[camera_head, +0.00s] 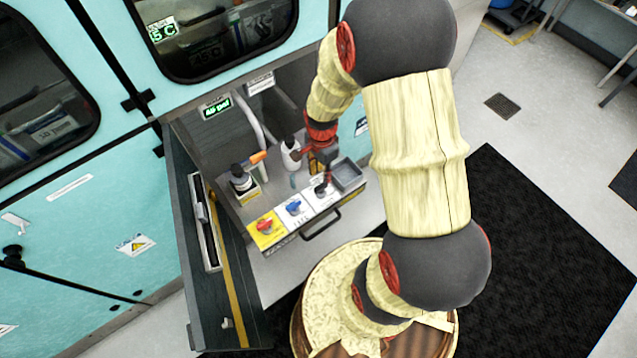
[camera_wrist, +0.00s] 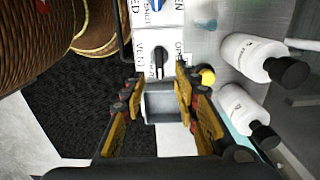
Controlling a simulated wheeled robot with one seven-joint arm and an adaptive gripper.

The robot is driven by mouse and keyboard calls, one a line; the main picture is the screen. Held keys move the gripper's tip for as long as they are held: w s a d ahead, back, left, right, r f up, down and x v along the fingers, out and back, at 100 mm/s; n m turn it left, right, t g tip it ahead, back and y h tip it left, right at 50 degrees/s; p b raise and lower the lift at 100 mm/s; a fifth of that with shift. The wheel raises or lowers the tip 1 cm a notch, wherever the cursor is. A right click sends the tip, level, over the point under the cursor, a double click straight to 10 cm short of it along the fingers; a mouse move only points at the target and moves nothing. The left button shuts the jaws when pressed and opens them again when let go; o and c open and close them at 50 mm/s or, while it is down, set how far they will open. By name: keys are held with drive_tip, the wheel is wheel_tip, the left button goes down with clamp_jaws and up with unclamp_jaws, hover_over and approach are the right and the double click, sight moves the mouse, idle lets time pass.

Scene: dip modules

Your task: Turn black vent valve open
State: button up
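The black vent valve (camera_wrist: 160,62) is a dark knob on a white plate in the wrist view. Its handle lies along the picture's vertical, beside lettering that reads VENT and OPEN. In the head view the black valve (camera_head: 321,189) is at the right end of a row of valves on a pull-out panel. My gripper (camera_wrist: 159,74) is open, its two fingers on either side of the valve, with a gap to the knob; I cannot tell how far above it they are. In the head view my gripper (camera_head: 322,165) is just above the valve.
A blue valve (camera_head: 294,207) and a red valve on yellow (camera_head: 264,226) sit left of the black one. A grey open bin (camera_head: 348,174) is at its right. White bottles (camera_wrist: 245,55) stand behind. An open dark door (camera_head: 205,265) is at the left.

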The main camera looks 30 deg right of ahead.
sight(321, 185)
wheel_tip(321, 185, down, 7)
drive_tip(key=shift+f+b, duration=0.2)
drive_tip(key=shift+b, duration=0.8)
drive_tip(key=shift+c, duration=0.3)
clamp_jaws()
